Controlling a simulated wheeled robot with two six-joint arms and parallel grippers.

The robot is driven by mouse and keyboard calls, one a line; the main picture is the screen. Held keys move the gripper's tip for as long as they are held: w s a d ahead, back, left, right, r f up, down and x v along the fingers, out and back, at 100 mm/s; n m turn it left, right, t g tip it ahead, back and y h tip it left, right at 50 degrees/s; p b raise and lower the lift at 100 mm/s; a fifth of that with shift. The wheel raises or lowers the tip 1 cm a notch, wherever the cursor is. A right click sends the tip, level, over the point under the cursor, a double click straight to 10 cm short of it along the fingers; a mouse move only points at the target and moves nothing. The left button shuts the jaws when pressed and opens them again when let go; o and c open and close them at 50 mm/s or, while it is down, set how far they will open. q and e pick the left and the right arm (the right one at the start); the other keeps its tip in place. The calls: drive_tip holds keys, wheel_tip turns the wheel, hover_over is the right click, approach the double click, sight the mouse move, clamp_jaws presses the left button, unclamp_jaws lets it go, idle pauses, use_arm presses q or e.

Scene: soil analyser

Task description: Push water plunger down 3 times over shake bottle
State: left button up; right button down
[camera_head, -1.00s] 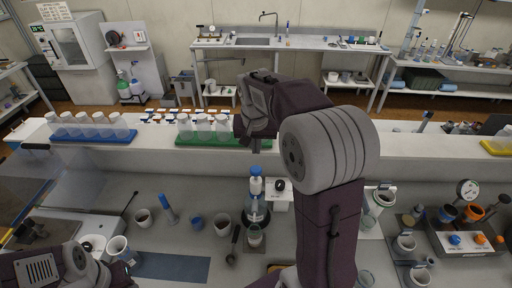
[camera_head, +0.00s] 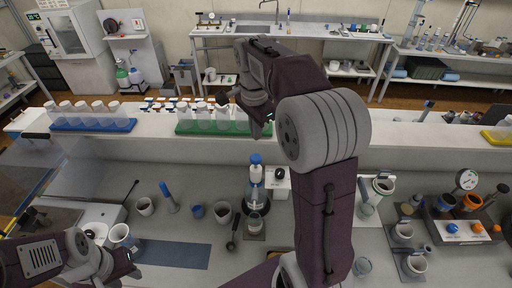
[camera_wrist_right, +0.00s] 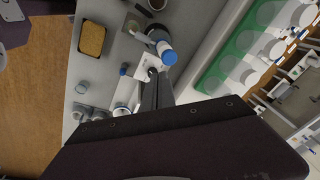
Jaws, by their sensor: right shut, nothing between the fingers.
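The water dispenser (camera_head: 256,178) stands upright on the bench, with a blue plunger cap (camera_head: 256,159) on top and a clear body. A small clear bottle (camera_head: 256,221), apparently the shake bottle, stands at its front. The blue cap also shows in the right wrist view (camera_wrist_right: 170,57), just beyond the fingers. My right gripper (camera_head: 262,130) is shut and empty, pointing down above the cap, apparently with a gap between them. Its shut fingers also show in the right wrist view (camera_wrist_right: 155,88). My left gripper (camera_head: 132,264) is low at the left; its jaw state is unclear.
A green rack of bottles (camera_head: 215,128) and a blue rack of bottles (camera_head: 95,126) sit on the raised shelf behind. Cups (camera_head: 222,212), a dark spoon (camera_head: 233,235) and a white boxed device (camera_head: 277,184) surround the dispenser. A blue mat (camera_head: 170,255) lies front left.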

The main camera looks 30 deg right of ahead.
sight(256, 157)
drive_tip(key=shift+w+d+m+g+y, duration=0.65)
drive_tip(key=shift+w+d+m, duration=0.6)
drive_tip(key=shift+w+m, duration=1.9)
drive_tip(key=shift+m, duration=0.75)
drive_tip(key=f, duration=0.4)
drive_tip(key=s+f+p, duration=0.1)
drive_tip(key=f, duration=0.4)
drive_tip(key=f+p, duration=0.1)
drive_tip(key=f, duration=0.3)
drive_tip(key=shift+s+d+f, duration=0.1)
drive_tip(key=shift+s+f, duration=0.05)
drive_tip(key=shift+f, duration=0.3)
wheel_tip(256, 157, down, 3)
drive_tip(key=shift+s+f+b, duration=0.1)
drive_tip(key=shift+f+b, duration=0.05)
drive_tip(key=shift+b, duration=0.8)
drive_tip(key=shift+s, duration=0.15)
